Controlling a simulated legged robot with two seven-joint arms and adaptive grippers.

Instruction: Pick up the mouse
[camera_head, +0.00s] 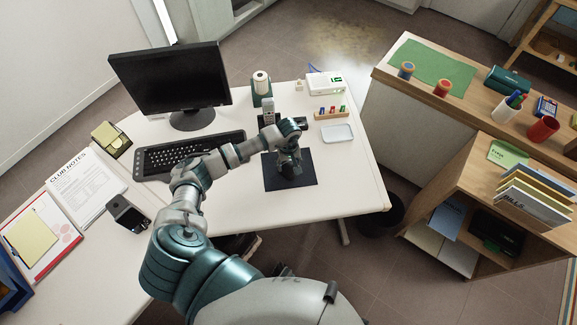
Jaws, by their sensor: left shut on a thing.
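My left arm reaches in from the left across the white desk (352,185). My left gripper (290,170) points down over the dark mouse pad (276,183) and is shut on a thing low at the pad. The mouse is almost wholly hidden by the fingers, so its shape and whether it touches the pad cannot be told. My right gripper is not in view.
A black keyboard (165,158) and a monitor (172,78) are left of the pad. Behind it stand a cordless phone (268,110) and a green-and-white cylinder (262,85). A small tray (337,133) lies right. The desk's front right is clear.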

